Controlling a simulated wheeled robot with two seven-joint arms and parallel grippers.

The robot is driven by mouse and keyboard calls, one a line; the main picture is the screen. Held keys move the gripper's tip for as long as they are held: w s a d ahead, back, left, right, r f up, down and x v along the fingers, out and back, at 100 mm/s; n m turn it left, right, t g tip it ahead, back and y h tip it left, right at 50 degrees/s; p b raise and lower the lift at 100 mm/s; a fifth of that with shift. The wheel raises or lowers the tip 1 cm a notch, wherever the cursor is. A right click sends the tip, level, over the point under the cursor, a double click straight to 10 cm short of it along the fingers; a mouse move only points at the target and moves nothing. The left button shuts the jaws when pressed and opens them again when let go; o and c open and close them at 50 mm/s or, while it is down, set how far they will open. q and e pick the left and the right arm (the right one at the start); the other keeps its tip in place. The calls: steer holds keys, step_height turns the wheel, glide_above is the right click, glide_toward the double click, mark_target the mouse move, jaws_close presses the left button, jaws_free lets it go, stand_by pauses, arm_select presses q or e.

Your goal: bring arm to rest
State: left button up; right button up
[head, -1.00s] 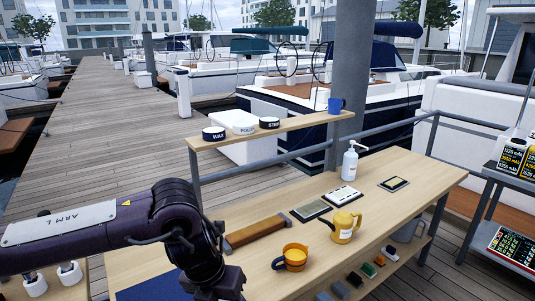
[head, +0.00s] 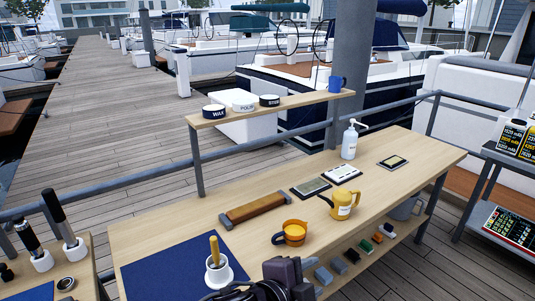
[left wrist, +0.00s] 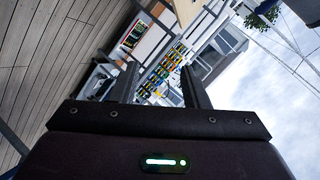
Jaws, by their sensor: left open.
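My left arm shows only as a dark link or gripper part at the bottom edge of the head view, in front of the workbench (head: 140,239). In the left wrist view my left gripper (left wrist: 159,74) has its two dark fingers apart, with nothing between them. It is clear of any object there, and the view behind it is tilted, with decking, a shelf and sky. My right gripper is not in view.
On the bench stand a white pot (head: 219,275) with a wooden-handled tool, an orange jug (head: 294,233), a yellow can (head: 344,205) and a pump bottle (head: 349,144). A blue mat (head: 160,268) lies at left. A raised shelf (head: 290,105) runs behind.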

arm_select(q)
steer(key=s+a+f+n+g+y, duration=0.2)
steer(key=s+a+f+n+y, duration=0.15)
steer(key=a+f+n, duration=0.4)
steer(key=s+a+f+n+g+y, duration=0.2)
steer(key=s+a+f+n, duration=0.25)
steer(key=a, duration=0.55)
steer(key=s+a+f+n+g+y, duration=0.2)
steer(key=s+a+f+n+y, duration=0.25)
steer(key=a, duration=0.45)
step_height(320, 180, down, 33)
steer(key=s+n+g+h+b, duration=0.1)
steer(key=s+n, duration=0.1)
steer(key=s, duration=0.1)
steer(key=s+a+f, duration=0.2)
steer(key=s+f, duration=0.7)
steer(key=s+a+f+g+b, duration=0.1)
steer(key=s+a+f, duration=0.1)
steer(key=s+f, duration=0.7)
steer(key=shift+s, duration=0.35)
steer(key=shift+a, duration=0.1)
